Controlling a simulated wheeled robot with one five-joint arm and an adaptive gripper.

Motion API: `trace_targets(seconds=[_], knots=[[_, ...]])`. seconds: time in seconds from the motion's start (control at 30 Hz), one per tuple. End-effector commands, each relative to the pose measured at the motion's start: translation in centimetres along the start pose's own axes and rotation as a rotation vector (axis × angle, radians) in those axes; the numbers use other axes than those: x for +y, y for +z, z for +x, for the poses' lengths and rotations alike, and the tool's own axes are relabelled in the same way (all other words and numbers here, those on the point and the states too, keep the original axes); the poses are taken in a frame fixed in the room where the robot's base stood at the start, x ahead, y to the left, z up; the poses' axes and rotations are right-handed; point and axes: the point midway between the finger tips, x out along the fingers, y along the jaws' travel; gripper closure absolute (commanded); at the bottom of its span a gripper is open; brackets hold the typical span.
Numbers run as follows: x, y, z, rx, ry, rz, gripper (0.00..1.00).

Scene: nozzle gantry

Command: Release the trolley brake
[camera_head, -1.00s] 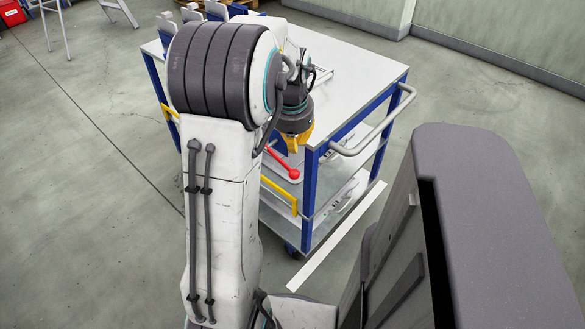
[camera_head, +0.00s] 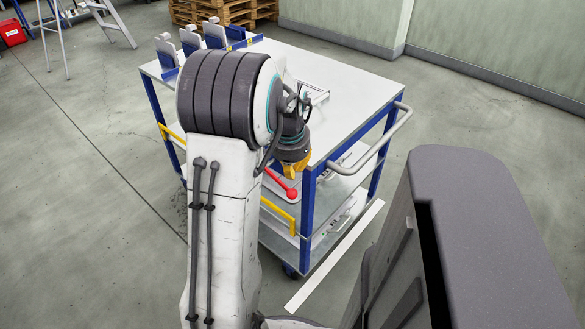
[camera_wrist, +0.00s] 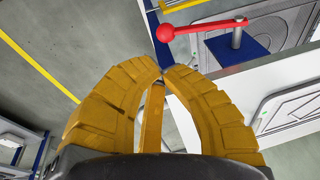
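The brake lever is a red bar with a red ball knob (camera_head: 292,194) at the near corner of the blue and white trolley (camera_head: 352,88), below its top. In the wrist view the red knob (camera_wrist: 165,33) is on the left end of the lever (camera_wrist: 205,25), which runs right to a grey metal post on a blue bracket (camera_wrist: 238,50). My gripper (camera_wrist: 162,73) has yellow fingers whose tips meet. No lever is between them; the knob shows just beyond the tips, apparently apart from them. In the head view my gripper (camera_head: 294,175) is just above the knob.
A grey push handle (camera_head: 375,150) sticks out on the trolley's right. A yellow rail (camera_head: 278,215) runs along its left side. Blue holders (camera_head: 190,42) stand on the trolley top. Wooden pallets (camera_head: 222,12) are behind.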

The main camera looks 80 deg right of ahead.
Motion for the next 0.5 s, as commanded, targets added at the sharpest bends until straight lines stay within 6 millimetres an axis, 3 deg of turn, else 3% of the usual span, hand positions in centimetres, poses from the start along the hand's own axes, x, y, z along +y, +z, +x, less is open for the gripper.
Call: trace_targets(seconds=[0.2, 0.5], knots=[[0.0, 0.1, 4.2, -0.004, 0.002, 0.0, 1.0], [0.0, 0.1, 8.5, -0.003, 0.001, 0.0, 1.0]])
